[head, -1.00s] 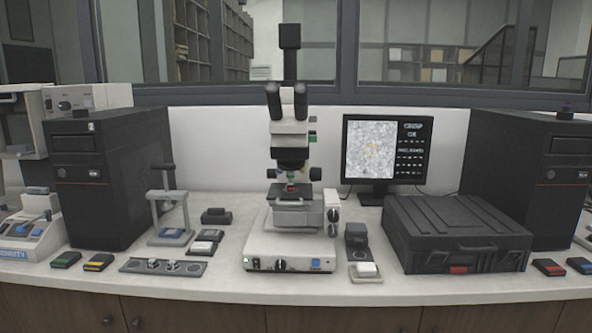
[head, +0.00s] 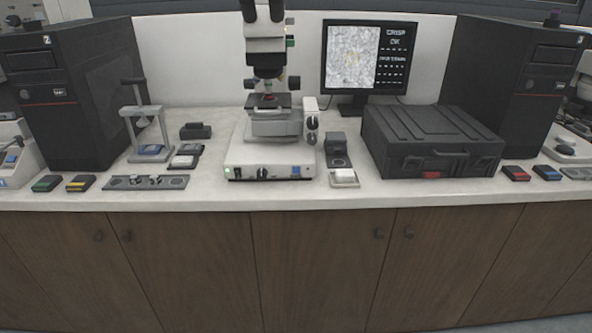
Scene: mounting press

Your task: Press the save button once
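A microscope (head: 268,120) stands on the white bench near the middle of the picture. The front of its pale base carries a small blue square button (head: 295,171) at the right, a dark knob (head: 263,173) in the middle and a green light at the left. No lettering marking a save button can be read on it. Neither of my grippers shows in the head view.
A press stand (head: 148,130) and small blocks stand left of the microscope, with a dark strip (head: 146,182) in front. A black case (head: 430,142) lies to the right. Tall black cabinets flank the bench. The bench's front edge (head: 330,198) tops brown cupboards.

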